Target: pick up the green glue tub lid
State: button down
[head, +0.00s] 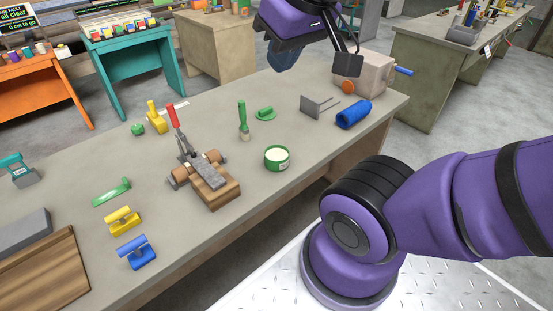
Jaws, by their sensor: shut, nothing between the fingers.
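The green glue tub lid (265,114) lies flat on the grey workbench, with a raised green grip on top. The open glue tub (277,158), green with pale contents, stands nearer to me, just below the lid in the picture and apart from it. My gripper (348,66) hangs at the top of the head view, above the far right part of the bench. It is shut and empty, up and to the right of the lid, and touches neither lid nor tub.
A green-handled brush (243,121) stands just left of the lid. A red-handled clamp on a wooden block (212,186) is further left.

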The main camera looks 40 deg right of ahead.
aim_at(267, 113)
jog(key=i+l, duration=0.1)
jog(key=l, duration=0.3)
jog(key=i+l, duration=0.1)
jog(key=l, duration=0.3)
jog(key=i+l, duration=0.1)
jog(key=l, duration=0.25)
jog(key=i+l, duration=0.1)
jog(key=l, duration=0.3)
jog(key=i+l, duration=0.15)
jog(key=l, duration=0.25)
